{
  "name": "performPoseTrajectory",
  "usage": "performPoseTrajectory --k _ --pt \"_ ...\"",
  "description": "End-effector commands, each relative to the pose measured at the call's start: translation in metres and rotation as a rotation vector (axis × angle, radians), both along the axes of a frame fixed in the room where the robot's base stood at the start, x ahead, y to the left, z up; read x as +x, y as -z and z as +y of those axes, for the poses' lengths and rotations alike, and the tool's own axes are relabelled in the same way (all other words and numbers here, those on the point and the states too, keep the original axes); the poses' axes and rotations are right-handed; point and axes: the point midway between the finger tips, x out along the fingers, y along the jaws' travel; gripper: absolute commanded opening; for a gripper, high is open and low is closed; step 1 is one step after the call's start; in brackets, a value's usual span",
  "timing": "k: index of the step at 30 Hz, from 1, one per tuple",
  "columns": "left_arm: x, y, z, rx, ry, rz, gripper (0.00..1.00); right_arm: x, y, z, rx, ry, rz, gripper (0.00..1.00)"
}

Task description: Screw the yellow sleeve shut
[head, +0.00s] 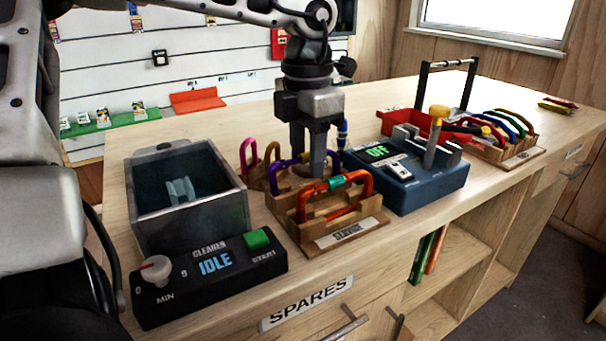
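A wooden rack labelled SERVICE (349,231) stands mid-counter and holds several carabiners. Whether the fingers grip anything is hidden. My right gripper is out of view.
Left of the rack are an open grey tank (242,205) and a black cleaner box (263,268) reading IDLE. Right of it are a blue tester (404,193) reading OFF, a red tray (397,121) and a rack of coloured carabiners (519,157). The counter's far right is mostly clear.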

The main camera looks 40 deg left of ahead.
Motion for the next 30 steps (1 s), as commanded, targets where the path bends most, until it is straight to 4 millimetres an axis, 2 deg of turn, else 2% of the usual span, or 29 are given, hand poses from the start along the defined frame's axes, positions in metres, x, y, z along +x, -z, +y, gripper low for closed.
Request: performPoseTrajectory --k 1,5,30 --pt "0.0005 -0.0089 -0.0001 0.001 0.000 -0.001 0.40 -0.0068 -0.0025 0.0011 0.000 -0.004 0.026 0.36" --pt "0.0008 -0.0160 -0.0003 0.001 0.001 0.000 0.40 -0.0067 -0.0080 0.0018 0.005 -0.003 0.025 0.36" --pt "0.0033 -0.0153 0.0080 0.000 -0.001 0.001 0.40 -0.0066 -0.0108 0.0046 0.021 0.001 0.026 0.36"
